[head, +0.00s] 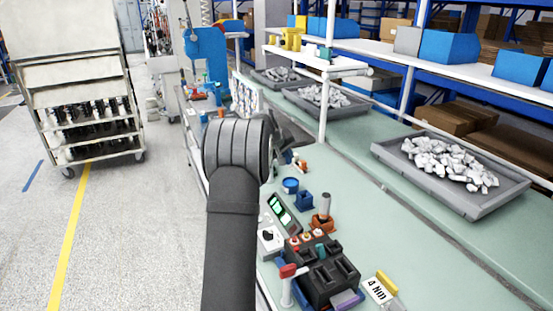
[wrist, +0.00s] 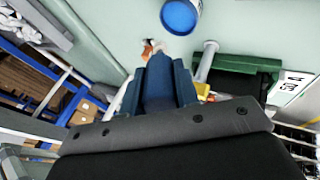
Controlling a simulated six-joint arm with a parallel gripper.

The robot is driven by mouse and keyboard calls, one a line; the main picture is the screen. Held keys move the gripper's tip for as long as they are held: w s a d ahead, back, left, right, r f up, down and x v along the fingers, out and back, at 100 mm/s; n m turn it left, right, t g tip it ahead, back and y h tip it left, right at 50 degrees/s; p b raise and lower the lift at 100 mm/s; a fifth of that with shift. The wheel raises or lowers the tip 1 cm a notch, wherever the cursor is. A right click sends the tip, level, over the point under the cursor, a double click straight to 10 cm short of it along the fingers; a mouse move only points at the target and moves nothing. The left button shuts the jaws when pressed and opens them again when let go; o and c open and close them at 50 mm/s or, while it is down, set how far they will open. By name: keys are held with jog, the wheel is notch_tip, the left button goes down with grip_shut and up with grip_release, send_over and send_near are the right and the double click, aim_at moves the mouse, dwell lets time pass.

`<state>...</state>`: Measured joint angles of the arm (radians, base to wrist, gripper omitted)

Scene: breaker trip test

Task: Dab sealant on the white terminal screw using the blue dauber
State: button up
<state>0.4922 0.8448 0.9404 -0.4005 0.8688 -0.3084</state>
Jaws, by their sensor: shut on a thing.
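My gripper (wrist: 160,66) is shut on a blue piece (wrist: 158,88) between its blue fingers, which looks like the blue dauber; its tip is hard to make out. In the head view my arm hides most of the gripper, which is beyond the near bench items. A blue pot (head: 290,185) stands on the bench and also shows ahead of the fingers in the wrist view (wrist: 181,15). A blue holder (head: 304,201) beside it looks empty. The black terminal block (head: 327,272) has a row of small coloured screws (head: 306,239) at its back; I cannot tell which is white.
A grey tray of white pieces (head: 450,170) is at right; the green bench between is clear.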

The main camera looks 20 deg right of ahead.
jog(key=shift+f, duration=2.6)
jog(key=shift+f, duration=0.8)
jog(key=shift+r, duration=3.6)
